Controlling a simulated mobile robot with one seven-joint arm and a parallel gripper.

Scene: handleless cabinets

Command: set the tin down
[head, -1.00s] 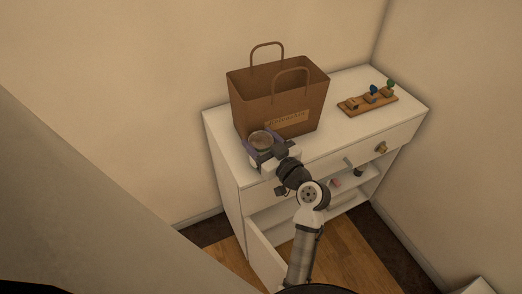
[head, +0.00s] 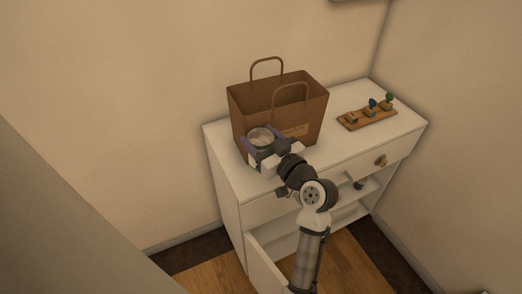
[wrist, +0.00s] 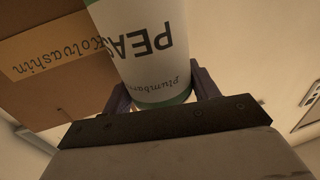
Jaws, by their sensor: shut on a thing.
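The tin (wrist: 150,55) has a white and green label with "PEA" lettering, upside down in the wrist view. Its round grey lid (head: 261,136) shows in the head view. My gripper (head: 262,150) is shut on the tin, with a dark finger on each side of it. It holds the tin over the front left part of the white cabinet top (head: 345,143), in front of the paper bag. The tin's base is hidden in the head view, so I cannot tell whether it touches the top.
The brown paper bag (head: 275,110) stands close behind the tin. A wooden board with small coloured items (head: 368,118) lies at the right of the top. A lower cabinet door (head: 268,264) stands open, showing shelves. The top between bag and board is clear.

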